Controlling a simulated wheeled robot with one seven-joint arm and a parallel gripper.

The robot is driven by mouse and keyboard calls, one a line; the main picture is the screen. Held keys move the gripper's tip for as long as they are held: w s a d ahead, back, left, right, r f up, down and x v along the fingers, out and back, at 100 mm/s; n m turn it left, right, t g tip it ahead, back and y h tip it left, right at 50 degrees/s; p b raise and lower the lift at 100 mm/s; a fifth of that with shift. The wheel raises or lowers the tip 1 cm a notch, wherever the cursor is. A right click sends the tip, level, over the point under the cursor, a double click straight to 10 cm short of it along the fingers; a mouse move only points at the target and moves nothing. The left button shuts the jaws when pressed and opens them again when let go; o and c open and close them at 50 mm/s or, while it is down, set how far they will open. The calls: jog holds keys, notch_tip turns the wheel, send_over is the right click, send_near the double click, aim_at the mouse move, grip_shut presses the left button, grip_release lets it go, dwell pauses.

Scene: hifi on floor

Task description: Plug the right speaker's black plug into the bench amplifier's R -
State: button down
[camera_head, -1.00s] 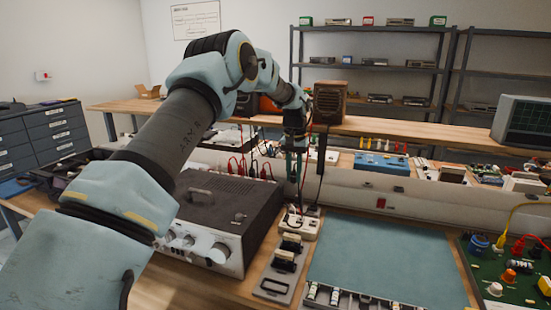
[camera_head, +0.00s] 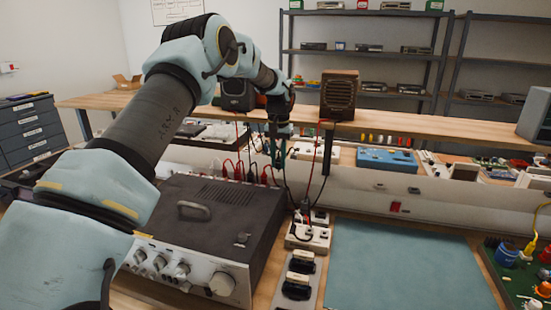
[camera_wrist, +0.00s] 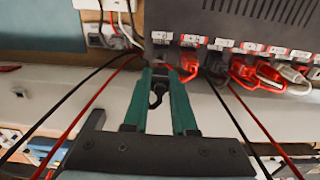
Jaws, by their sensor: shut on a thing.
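My gripper (camera_wrist: 161,74) has green fingers shut on a small black plug (camera_wrist: 157,96) in the wrist view. In the head view my gripper (camera_head: 278,140) hangs behind the amplifier's back right corner. The bench amplifier (camera_head: 215,205) is a dark box with a silver knobbed front. Its rear panel (camera_wrist: 230,22), with a row of labelled sockets, is just beyond my fingertips, near the panel's left end. A red plug (camera_wrist: 189,66) sits in a socket just right of my fingers. I cannot tell whether the black plug touches a socket. The right speaker (camera_head: 339,95) is brown, on the rear shelf.
Several red and pale plugs (camera_wrist: 270,76) crowd the panel to the right. Black and red cables (camera_wrist: 85,100) cross on both sides of my gripper. A white power strip (camera_head: 308,236) stands right of the amplifier. The teal mat (camera_head: 400,270) is bare.

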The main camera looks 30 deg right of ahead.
aim_at(278, 169)
jog(key=shift+f+b, duration=1.45)
jog(key=shift+f, duration=0.8)
jog(key=shift+f, duration=1)
dwell(2.2)
jog(key=c, duration=0.6)
grip_release()
jog(key=shift+c, duration=0.2)
notch_tip(278, 169, up, 11)
jog(key=b, duration=0.3)
jog(key=shift+f, duration=0.15)
jog(key=shift+r+p, duration=2.35)
jog(key=shift+r, duration=0.2)
